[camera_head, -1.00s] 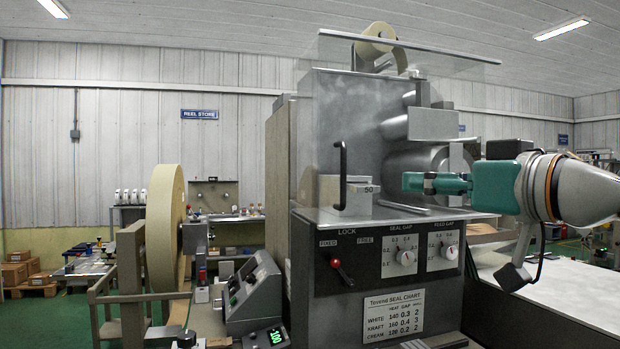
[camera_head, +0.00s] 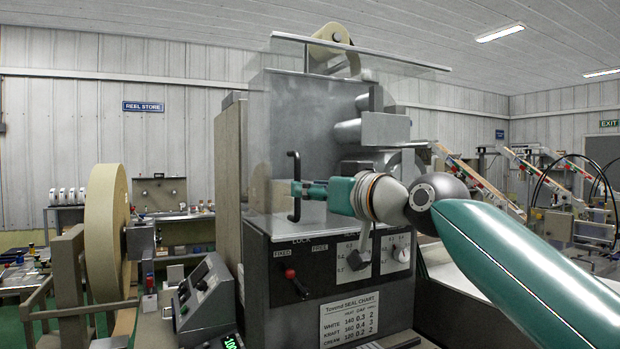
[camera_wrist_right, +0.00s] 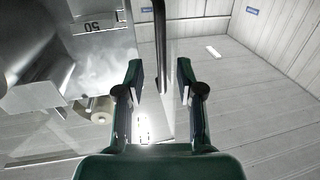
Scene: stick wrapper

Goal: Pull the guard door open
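The guard door (camera_head: 310,115) is a clear panel over the front of the wrapper's rollers, and it looks closed. Its black upright bar handle (camera_head: 297,165) stands out at the left side; in the right wrist view the handle (camera_wrist_right: 160,45) is a dark bar. My right gripper (camera_head: 304,189), teal with dark fingers, reaches in from the right at the handle's mid-height. In the right wrist view my right gripper (camera_wrist_right: 161,80) is open, with the bar between its fingertips and a gap visible on both sides. My left gripper is not in view.
Below the door is a panel with a red lock lever (camera_head: 291,275), dials (camera_head: 401,253) and a seal chart (camera_head: 349,319). A large paper reel (camera_head: 105,245) and a grey control box (camera_head: 205,297) stand to the left. My right forearm covers the lower right.

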